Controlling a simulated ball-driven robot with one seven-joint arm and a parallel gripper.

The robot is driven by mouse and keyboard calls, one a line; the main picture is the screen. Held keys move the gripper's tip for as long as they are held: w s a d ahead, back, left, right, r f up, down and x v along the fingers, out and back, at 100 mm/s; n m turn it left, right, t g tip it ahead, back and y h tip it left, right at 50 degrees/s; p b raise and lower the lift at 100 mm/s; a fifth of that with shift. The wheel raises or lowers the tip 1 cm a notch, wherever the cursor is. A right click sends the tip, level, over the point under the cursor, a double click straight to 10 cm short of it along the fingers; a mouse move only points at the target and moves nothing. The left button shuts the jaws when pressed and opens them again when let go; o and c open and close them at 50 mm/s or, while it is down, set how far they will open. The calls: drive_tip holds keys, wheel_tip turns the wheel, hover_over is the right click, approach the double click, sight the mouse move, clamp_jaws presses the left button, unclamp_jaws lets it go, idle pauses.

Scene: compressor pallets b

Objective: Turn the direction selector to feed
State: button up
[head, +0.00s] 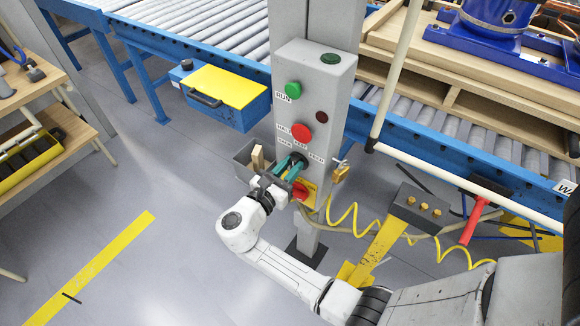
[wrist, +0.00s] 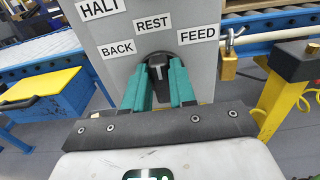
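The direction selector (wrist: 158,68) is a black knob on the grey control post (head: 312,95), below the red HALT button (head: 301,133). In the wrist view the labels BACK (wrist: 117,49), REST (wrist: 153,24) and FEED (wrist: 198,34) run left to right above it. The knob looks roughly upright, under REST. My gripper (wrist: 160,80) has its two teal fingers on either side of the knob, with little or no visible gap, and appears shut on it. In the head view my gripper (head: 291,166) covers most of the selector.
A red-and-yellow switch (head: 302,192) sits just below my gripper, with a brass padlock (head: 341,172) to the right. A grey open bin (head: 250,160) is at the left. A yellow coiled hose (head: 345,215) and a dark box on a yellow stand (head: 415,207) are at the right.

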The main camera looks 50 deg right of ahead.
clamp_jaws()
drive_tip(key=shift+m, duration=0.3)
drive_tip(key=shift+s+f+m+b, duration=0.1)
drive_tip(key=shift+s+m+b, duration=0.1)
drive_tip(key=shift+m+b, duration=0.9)
drive_tip(key=shift+s+f+m+b, duration=0.15)
drive_tip(key=shift+m+b, duration=0.4)
drive_tip(key=shift+m, duration=1.1)
drive_tip(key=shift+s+f+m+b, duration=0.1)
drive_tip(key=shift+s+m+b, duration=0.1)
drive_tip(key=shift+m+b, duration=0.9)
drive_tip(key=shift+r+m, duration=0.1)
drive_tip(key=shift+m, duration=0.35)
drive_tip(key=shift+o, duration=2.4)
unclamp_jaws()
